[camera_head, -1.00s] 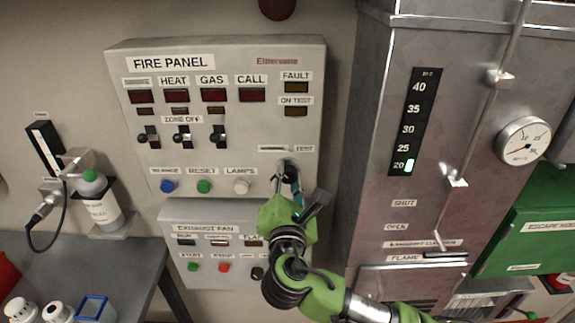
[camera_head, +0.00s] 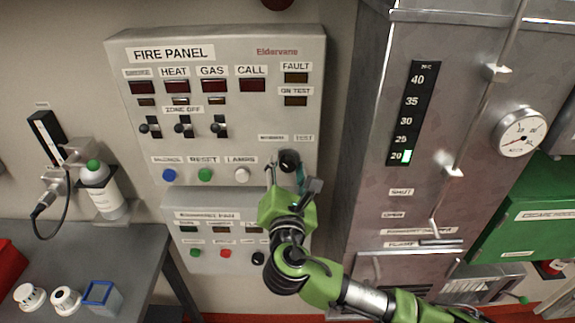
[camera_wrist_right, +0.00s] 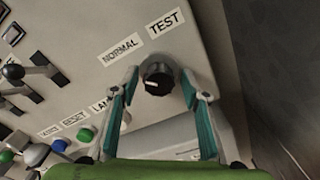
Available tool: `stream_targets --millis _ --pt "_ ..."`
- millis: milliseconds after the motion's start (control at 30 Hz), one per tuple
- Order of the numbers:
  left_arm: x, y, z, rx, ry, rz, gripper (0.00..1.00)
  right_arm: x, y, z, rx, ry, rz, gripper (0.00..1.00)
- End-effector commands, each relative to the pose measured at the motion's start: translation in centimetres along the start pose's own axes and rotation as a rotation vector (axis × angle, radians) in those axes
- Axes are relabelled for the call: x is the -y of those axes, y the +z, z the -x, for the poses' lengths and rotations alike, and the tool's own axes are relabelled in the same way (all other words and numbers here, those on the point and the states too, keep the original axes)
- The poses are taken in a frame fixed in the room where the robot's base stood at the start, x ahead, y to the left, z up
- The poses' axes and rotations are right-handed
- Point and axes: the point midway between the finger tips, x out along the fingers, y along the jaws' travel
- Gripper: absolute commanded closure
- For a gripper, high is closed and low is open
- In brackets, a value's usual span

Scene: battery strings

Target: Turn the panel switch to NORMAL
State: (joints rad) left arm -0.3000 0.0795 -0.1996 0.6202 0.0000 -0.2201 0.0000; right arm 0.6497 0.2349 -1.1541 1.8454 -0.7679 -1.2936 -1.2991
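The panel switch is a round black knob (camera_head: 289,160) at the lower right of the grey fire panel (camera_head: 230,125). In the right wrist view the knob (camera_wrist_right: 158,78) sits below the NORMAL label (camera_wrist_right: 121,50) and the TEST label (camera_wrist_right: 164,22). A short white mark shows on its face, on the side towards the NORMAL half. My right gripper (camera_head: 286,178) is open, with one teal-padded finger on each side of the knob. Gaps show between the pads and the knob, and nothing is held. My left gripper is in neither current view.
The exhaust fan box (camera_head: 225,262) is just below, close to my right gripper. A metal cabinet (camera_head: 365,140) stands to the right. A grey table (camera_head: 140,245) with white detectors and a blue-rimmed box is at lower left. Panel toggles and buttons lie left of the knob.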

Motion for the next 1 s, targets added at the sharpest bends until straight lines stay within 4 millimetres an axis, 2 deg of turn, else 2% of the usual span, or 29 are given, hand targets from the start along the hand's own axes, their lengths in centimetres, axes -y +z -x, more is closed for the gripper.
stream_targets --millis 367,467,800,1000 --pt "0.2 0.2 0.0 0.002 -0.002 0.0 1.0 -0.1 0.1 0.6 0.002 0.002 -0.002 0.59" --pt "0.1 0.1 0.0 0.001 -0.001 0.0 1.0 -0.1 0.1 1.9 0.001 0.003 -0.004 0.59" --pt "0.0 0.0 0.0 0.0 0.0 0.0 1.0 0.0 0.0 9.0 -0.001 0.001 -0.004 0.59" --pt "0.0 0.0 0.0 0.0 0.0 0.0 1.0 0.0 0.0 11.5 0.0 0.0 -0.002 0.59"
